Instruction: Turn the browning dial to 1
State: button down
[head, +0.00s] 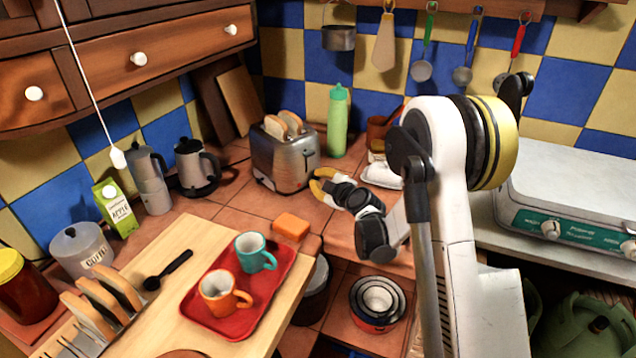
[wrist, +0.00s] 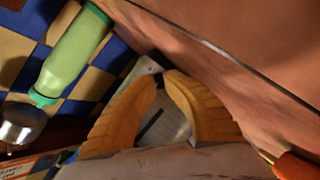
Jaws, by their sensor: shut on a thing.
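The metal toaster (head: 284,160) stands on the tiled counter with two slices of bread (head: 283,125) in its top. My gripper (head: 318,184) is low at the right end of the toaster. In the wrist view, the yellow fingers of my gripper (wrist: 164,80) converge at their tips against the toaster's grey end face (wrist: 178,125), where a dark slot shows between them. They are shut on the browning dial, which the fingertips hide. I cannot read its setting or any number.
A green bottle (head: 338,122) stands behind the toaster, also in the wrist view (wrist: 75,55). An orange sponge (head: 291,226) lies in front. A red tray (head: 262,305) with two mugs is on a wooden board. A white dish (head: 381,175) is close to the right of my gripper.

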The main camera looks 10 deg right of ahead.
jog(key=shift+n, duration=0.5)
jog(key=shift+b, duration=0.3)
jog(key=c, duration=1.3)
grip_release()
